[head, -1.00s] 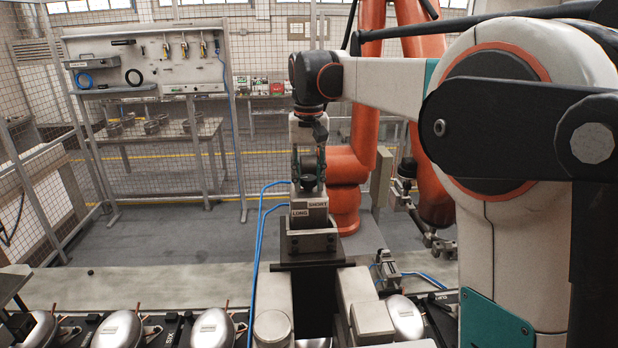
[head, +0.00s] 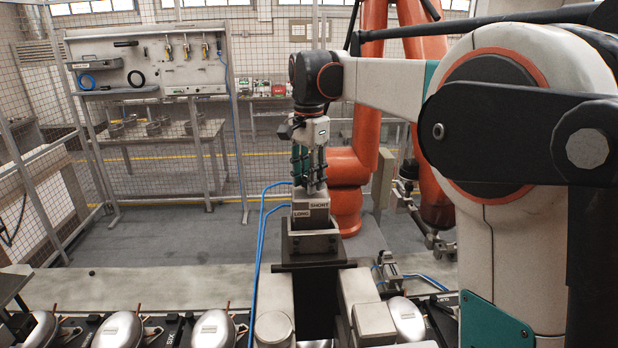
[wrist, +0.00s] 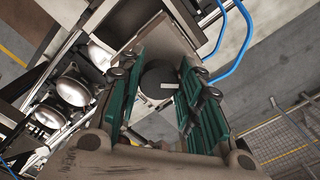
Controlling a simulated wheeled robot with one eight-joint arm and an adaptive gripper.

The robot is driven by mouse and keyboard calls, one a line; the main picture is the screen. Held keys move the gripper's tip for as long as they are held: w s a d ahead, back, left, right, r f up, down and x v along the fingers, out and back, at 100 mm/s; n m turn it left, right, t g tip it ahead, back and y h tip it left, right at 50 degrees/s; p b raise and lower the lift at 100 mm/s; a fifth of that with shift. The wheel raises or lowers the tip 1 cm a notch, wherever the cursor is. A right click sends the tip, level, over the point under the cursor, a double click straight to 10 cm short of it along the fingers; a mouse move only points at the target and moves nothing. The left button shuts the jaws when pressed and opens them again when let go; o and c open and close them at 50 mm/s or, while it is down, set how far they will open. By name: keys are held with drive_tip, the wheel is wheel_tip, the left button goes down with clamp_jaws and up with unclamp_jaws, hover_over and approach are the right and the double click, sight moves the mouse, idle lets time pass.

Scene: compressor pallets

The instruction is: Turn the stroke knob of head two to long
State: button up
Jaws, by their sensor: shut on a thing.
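The stroke knob (wrist: 158,78) is a dark round cap with a short white mark, seen from above in the wrist view. My gripper (wrist: 154,72) has its teal fingers on both sides of the knob and is shut on it. In the head view my gripper (head: 309,183) points down onto the top of the grey head block (head: 311,207). The block's front bears a LONG label (head: 301,214) at the left and a SHORT label (head: 320,204) at the right. The fingers hide the knob there, and I cannot tell which label its mark faces. No head number is readable.
Blue hoses (head: 262,225) run close to the left of the head block. Several silver compressors (head: 212,330) stand in a row at the front. An orange robot arm (head: 352,165) stands behind, and a mesh fence with a tool panel (head: 150,65) is at the back left.

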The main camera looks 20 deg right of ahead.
drive_tip(key=shift+m, duration=1)
drive_tip(key=o, duration=1.1)
drive_tip(key=shift+r, duration=0.1)
wheel_tip(320, 180, up, 12)
drive_tip(key=shift+w+f, duration=0.1)
